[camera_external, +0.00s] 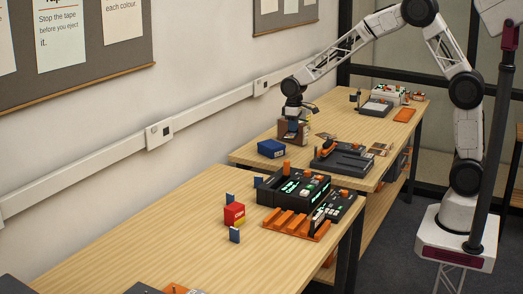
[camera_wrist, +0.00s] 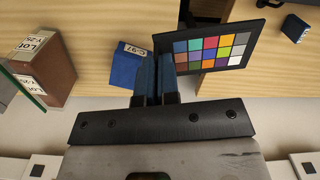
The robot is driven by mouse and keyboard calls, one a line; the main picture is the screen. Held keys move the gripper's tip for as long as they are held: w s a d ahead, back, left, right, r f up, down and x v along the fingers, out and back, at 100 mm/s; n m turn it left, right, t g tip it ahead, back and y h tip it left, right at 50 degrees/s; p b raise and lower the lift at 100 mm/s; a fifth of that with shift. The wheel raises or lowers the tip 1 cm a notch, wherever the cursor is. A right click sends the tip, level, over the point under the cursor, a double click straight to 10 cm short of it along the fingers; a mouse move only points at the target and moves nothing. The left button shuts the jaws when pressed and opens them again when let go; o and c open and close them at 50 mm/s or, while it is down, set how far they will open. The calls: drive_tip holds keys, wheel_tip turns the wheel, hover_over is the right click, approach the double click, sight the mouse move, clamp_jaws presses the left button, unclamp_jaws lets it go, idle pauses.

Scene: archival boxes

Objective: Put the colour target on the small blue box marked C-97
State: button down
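The colour target (camera_wrist: 212,45), a dark-framed card of coloured squares, shows right of the fingers in the wrist view. Its left edge runs in at the fingertips of my gripper (camera_wrist: 157,62), which are close together and appear shut on it. The small blue box marked C-97 (camera_wrist: 125,66) is just left of the fingers, its white label visible, its top bare. In the external view the blue box (camera_external: 271,148) sits near the wall side of the table. My gripper (camera_external: 294,116) is above and behind it there; the grip is too small to see in that view.
A brown box labelled LOT Y-25 (camera_wrist: 48,70) stands left of the blue box, close to my gripper. A gap separates this table from the nearer one. A dark device (camera_external: 345,160) stands to the right of the blue box. The wall is close on the left.

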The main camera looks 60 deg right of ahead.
drive_tip(key=s+d+m, duration=0.2)
drive_tip(key=d, duration=0.8)
wheel_tip(320, 180, down, 5)
drive_tip(key=shift+w+f, duration=0.1)
drive_tip(key=shift+w, duration=0.05)
drive_tip(key=shift+w, duration=0.1)
drive_tip(key=w+d+f, duration=0.1)
drive_tip(key=w, duration=1.4)
drive_tip(key=shift+d, duration=0.35)
drive_tip(key=shift+f, duration=0.15)
drive_tip(key=shift+w, duration=0.25)
drive_tip(key=shift+w+f, duration=0.1)
drive_tip(key=shift+f, duration=1.65)
drive_tip(key=shift+f, duration=0.15)
